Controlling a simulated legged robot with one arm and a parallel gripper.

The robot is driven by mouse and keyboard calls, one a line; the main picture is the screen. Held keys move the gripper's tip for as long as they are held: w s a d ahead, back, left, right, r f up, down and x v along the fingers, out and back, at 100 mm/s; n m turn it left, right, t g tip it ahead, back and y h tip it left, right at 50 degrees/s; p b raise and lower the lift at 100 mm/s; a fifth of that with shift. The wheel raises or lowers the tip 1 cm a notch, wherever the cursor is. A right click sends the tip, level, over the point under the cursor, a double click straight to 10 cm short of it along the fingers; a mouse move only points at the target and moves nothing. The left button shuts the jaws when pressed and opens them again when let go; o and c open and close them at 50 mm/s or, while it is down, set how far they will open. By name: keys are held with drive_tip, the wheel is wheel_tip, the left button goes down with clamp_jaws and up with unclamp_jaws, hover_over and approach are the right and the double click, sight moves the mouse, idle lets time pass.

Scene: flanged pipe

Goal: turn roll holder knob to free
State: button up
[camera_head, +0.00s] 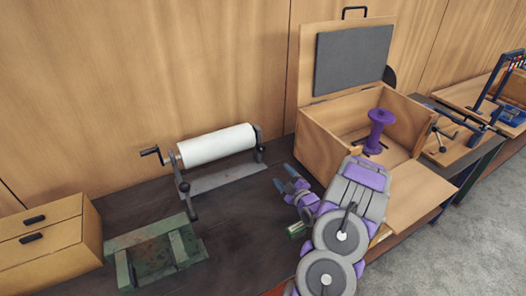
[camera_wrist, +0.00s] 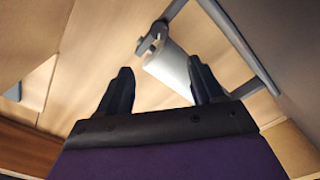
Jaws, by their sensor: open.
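The roll holder (camera_head: 215,183) stands on the dark bench, carrying a white roll (camera_head: 218,146) lying level between two uprights. A small dark crank handle (camera_head: 150,152) sticks out at its left end. I cannot tell which small part is the knob, or its setting. My gripper (camera_head: 283,177) is open and empty, to the right of the roll holder and apart from it. In the wrist view, the white roll (camera_wrist: 168,68) and a grey end bracket (camera_wrist: 151,39) show beyond and between the open fingers (camera_wrist: 160,78).
An open wooden box (camera_head: 340,150) with a purple spool (camera_head: 378,128) stands right of my gripper. A green metal frame (camera_head: 150,250) sits in front of the roll holder, beside a wooden drawer unit (camera_head: 48,240). Bench between holder and gripper is mostly clear; a wooden wall stands behind.

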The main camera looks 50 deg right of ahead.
sight(262, 150)
drive_tip(key=b+x, duration=0.2)
drive_tip(key=x, duration=1.5)
drive_tip(key=shift+f+b, duration=0.15)
drive_tip(key=shift+b, duration=0.15)
drive_tip(key=c, duration=1.1)
